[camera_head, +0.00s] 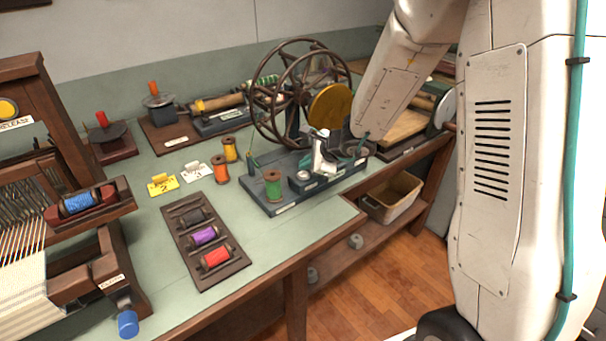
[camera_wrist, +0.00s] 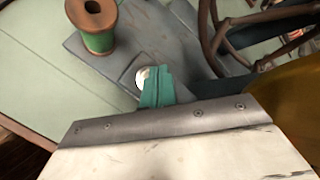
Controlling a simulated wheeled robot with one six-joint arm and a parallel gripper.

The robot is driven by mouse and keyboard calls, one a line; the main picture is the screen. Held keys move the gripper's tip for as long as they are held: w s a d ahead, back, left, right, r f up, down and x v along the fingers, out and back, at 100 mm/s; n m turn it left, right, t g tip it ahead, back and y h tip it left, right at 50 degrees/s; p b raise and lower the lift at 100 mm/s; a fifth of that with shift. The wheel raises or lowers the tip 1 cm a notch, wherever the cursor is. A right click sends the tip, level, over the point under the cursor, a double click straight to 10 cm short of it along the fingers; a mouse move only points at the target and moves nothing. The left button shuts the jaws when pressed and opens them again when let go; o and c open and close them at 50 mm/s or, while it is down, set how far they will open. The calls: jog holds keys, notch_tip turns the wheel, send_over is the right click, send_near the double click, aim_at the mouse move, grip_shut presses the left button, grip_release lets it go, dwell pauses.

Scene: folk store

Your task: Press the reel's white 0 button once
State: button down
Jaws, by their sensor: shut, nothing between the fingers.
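The reel (camera_head: 300,95) has a large dark spoked wheel and a yellow disc on a dark blue-grey base. Its white button (camera_head: 302,175) is a small round cap near the front edge of the base. In the wrist view the white button (camera_wrist: 141,76) shows just left of my fingertips, partly covered by them. Any mark on it is too small to read. My gripper (camera_head: 318,170) is shut and empty, just right of the button. Its teal fingertips also show in the wrist view (camera_wrist: 156,86). I cannot tell whether they touch the button.
A green spool (camera_head: 273,185) stands on the reel's base left of the button. Orange (camera_head: 220,169) and yellow (camera_head: 230,149) spools stand behind it. A tray (camera_head: 236,265) of spools lies at front left. The loom (camera_head: 60,265) is further left. A bin (camera_head: 391,196) sits below.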

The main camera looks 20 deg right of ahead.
aim_at(306, 175)
jog(key=shift+r, duration=2.5)
jog(key=s+a+r+n+g+y, duration=0.1)
jog(key=s+a+r+n+g, duration=0.15)
jog(key=s+n, duration=0.45)
jog(key=s+a+r+n+g+y, duration=0.1)
jog(key=s+a+r+n+g, duration=0.25)
jog(key=s, duration=0.55)
jog(key=s+d+r+n+h, duration=0.2)
jog(key=s+n, duration=0.1)
jog(key=s, duration=0.4)
jog(key=s+d+r+n+h, duration=0.2)
jog(key=s+d+n, duration=0.1)
jog(key=s, duration=0.4)
jog(key=s+d+r+n+h, duration=0.2)
jog(key=s+d+r+n, duration=0.1)
jog(key=s, duration=0.4)
jog(key=shift+d+n+g+h, duration=0.2)
jog(key=shift+n+g+h, duration=0.1)
jog(key=shift+n, duration=0.45)
jog(key=shift+d, duration=0.1)
